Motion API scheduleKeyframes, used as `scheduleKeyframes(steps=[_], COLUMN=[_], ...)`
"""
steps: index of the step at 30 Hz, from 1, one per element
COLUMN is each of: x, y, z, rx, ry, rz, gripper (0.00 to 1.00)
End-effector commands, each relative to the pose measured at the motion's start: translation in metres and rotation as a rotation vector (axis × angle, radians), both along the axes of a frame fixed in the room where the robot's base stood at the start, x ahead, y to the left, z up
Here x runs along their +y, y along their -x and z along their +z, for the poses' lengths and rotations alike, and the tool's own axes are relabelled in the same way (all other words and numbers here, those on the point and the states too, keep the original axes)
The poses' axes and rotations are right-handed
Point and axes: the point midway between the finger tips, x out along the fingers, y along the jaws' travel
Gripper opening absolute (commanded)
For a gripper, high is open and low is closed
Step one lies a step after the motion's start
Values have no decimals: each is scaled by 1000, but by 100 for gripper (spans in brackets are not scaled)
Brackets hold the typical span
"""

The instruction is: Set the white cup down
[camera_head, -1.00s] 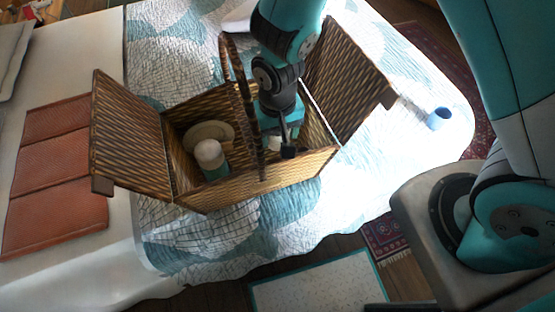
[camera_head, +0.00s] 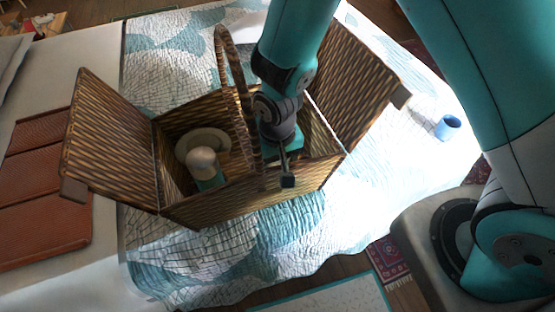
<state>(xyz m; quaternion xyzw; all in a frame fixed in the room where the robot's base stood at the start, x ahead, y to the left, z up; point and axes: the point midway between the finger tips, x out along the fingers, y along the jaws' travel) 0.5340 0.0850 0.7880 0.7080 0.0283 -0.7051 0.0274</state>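The wicker basket (camera_head: 225,205) stands on the bed with both lids swung open and its handle upright. My gripper (camera_head: 284,178) points down into the basket's right half, just right of the handle. One dark finger shows at the front wall; the other is hidden, so its opening cannot be told. I cannot make out the white cup; the gripper and the basket wall hide that part of the inside.
In the basket's left half are a pale plate (camera_head: 187,147) and a cream-topped teal container (camera_head: 204,168). A blue cup (camera_head: 447,128) stands on the quilt (camera_head: 290,232) at the right. Quilt in front of the basket is clear.

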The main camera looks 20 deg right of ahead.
Motion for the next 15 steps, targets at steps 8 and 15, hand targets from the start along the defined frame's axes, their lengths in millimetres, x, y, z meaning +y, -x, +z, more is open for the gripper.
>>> scheduleKeyframes(steps=[8,15], x=[0,-1], y=[0,0], z=[-11,-15], rx=[0,-2], ry=[1,4], rz=[0,-2], gripper=[35,71])
